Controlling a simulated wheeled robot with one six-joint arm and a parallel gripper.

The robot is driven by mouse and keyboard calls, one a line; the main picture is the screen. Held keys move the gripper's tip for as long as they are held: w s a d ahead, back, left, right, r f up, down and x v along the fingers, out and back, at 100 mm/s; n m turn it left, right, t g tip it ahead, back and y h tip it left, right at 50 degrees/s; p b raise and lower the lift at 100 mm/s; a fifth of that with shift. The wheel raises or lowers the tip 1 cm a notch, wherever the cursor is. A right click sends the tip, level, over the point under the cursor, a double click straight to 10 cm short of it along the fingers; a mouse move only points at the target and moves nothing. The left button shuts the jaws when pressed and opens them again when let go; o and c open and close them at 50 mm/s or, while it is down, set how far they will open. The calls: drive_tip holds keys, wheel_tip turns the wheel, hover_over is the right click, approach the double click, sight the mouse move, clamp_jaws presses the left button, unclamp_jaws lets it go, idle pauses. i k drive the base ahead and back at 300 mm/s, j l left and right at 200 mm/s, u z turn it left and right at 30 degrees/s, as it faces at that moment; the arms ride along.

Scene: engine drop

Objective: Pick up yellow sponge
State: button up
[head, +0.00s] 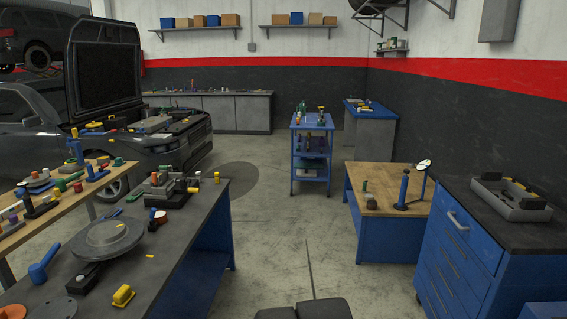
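A small yellow block (123,295) lies near the front edge of the dark workbench (195,236) at the lower left. It has a raised part on top and looks like the nearest yellow piece. I cannot tell for sure whether it is the sponge. Smaller yellow pieces show farther back on the same bench, one upright near its far end (217,177). My gripper is not in view.
A grey disc (108,236) and tools crowd the dark bench. A wooden-topped table (380,200) and a blue drawer cabinet (462,252) stand at right, a blue cart (311,155) farther back. The floor (285,235) between them is clear.

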sight(125, 294)
drive_tip(key=i+u, duration=0.15)
drive_tip(key=k, duration=0.25)
drive_tip(key=l+z, duration=0.1)
drive_tip(key=k+z, duration=0.1)
drive_tip(key=i+j+u, duration=0.15)
drive_tip(key=i+j, duration=0.2)
drive_tip(key=i+j+u, duration=0.15)
drive_tip(key=i+j, duration=0.15)
drive_tip(key=i, duration=0.25)
drive_tip(key=i+j+u, duration=0.1)
drive_tip(key=i+j, duration=0.15)
drive_tip(key=i, duration=0.25)
